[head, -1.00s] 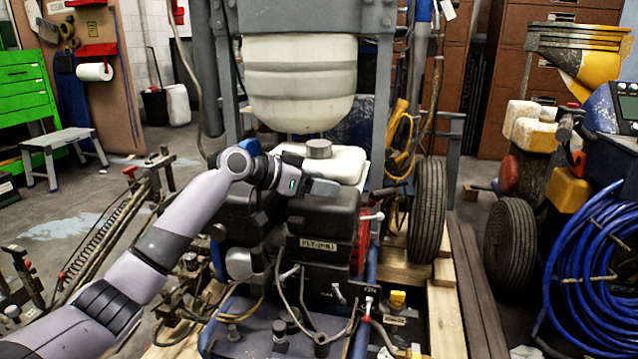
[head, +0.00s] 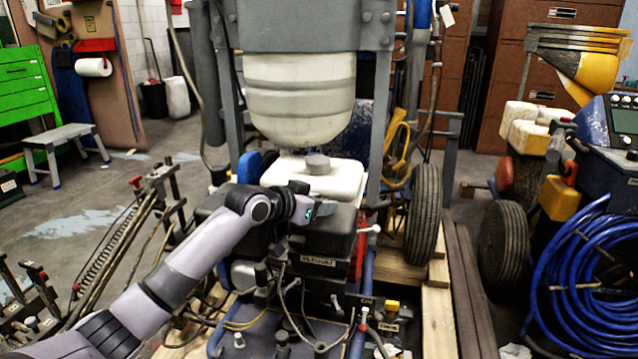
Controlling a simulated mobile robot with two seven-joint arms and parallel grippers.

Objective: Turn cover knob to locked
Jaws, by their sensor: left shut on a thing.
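My left gripper (head: 318,214) reaches in from the lower left and rests at the top of the black engine cover (head: 330,247), below the white fuel tank (head: 340,178). Its jaws are shut on a small part there, which I take to be the cover knob. The knob is hidden behind the gripper, so its turn position cannot be seen. My right gripper is not in view.
The large white hopper (head: 298,100) hangs above the engine in a grey frame. A black tyre (head: 424,212) stands to the right. Coiled blue hose (head: 590,280) lies at the far right. A spring-and-lever assembly (head: 105,245) is at the left.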

